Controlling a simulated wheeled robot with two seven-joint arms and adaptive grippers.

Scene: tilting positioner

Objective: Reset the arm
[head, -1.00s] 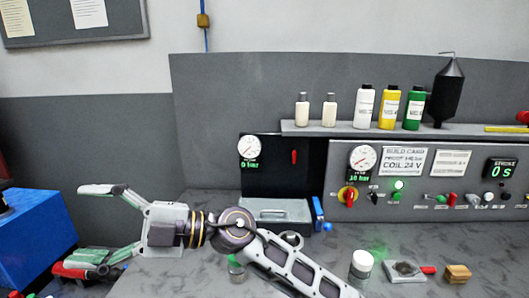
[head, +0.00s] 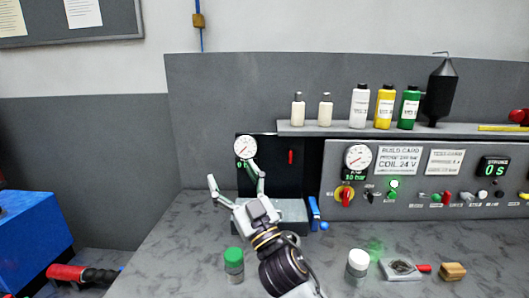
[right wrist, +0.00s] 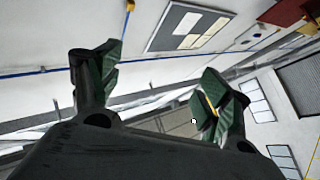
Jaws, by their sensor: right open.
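My right gripper (head: 236,184) is in the head view, raised above the bench with its fingers spread and pointing up and away. It is open and nothing is between its fingers. It stands in front of the black panel and partly covers the grey metal box (head: 287,214) at the panel's foot. In the right wrist view the two green-padded fingertips (right wrist: 155,90) are apart, with only wall and ceiling beyond them. My left gripper is not in view.
The control panel (head: 425,180) and bottle shelf (head: 455,131) are behind.

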